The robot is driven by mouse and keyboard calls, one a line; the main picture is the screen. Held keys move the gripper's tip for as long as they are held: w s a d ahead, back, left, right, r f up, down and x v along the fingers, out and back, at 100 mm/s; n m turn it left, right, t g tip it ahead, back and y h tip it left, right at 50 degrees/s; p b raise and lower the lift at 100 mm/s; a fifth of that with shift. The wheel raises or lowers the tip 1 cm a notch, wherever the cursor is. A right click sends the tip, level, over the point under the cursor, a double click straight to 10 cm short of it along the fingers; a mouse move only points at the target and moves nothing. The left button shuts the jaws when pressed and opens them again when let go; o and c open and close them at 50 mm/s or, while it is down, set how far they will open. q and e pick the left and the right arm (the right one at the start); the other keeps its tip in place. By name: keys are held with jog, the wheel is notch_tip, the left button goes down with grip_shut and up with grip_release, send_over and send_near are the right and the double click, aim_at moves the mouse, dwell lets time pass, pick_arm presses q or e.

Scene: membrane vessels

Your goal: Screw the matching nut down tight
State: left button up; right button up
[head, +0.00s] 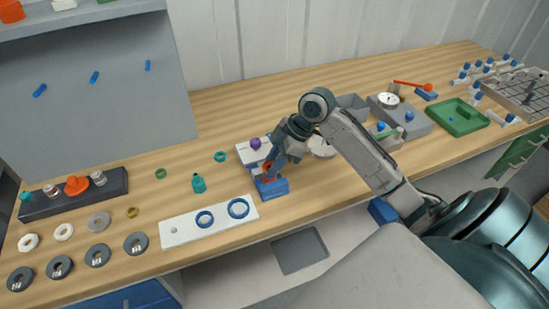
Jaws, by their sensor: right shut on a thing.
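My right gripper (271,165) points down over a small blue and white fixture (273,187) near the table's front edge. It is shut on a small orange-red piece (267,176) at the fixture, partly hidden by the fingers. I cannot tell whether this piece is the nut, or how it sits on any thread. My left gripper is not in view.
A white plate (181,231) bears two blue rings. A dark rack (40,208) and several grey washers are at the far left. Grey trays (407,122) and a green tray (458,129) are right. Bare wood lies behind the fixture.

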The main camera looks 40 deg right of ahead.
jog(key=o, duration=1)
jog(key=shift+o, duration=0.2)
jog(key=b+v, duration=0.1)
jog(key=v, duration=0.9)
jog(key=shift+d+r+b, duration=0.15)
jog(key=shift+r+b, duration=0.2)
jog(key=shift+r, duration=0.05)
jog(key=shift+s, duration=0.1)
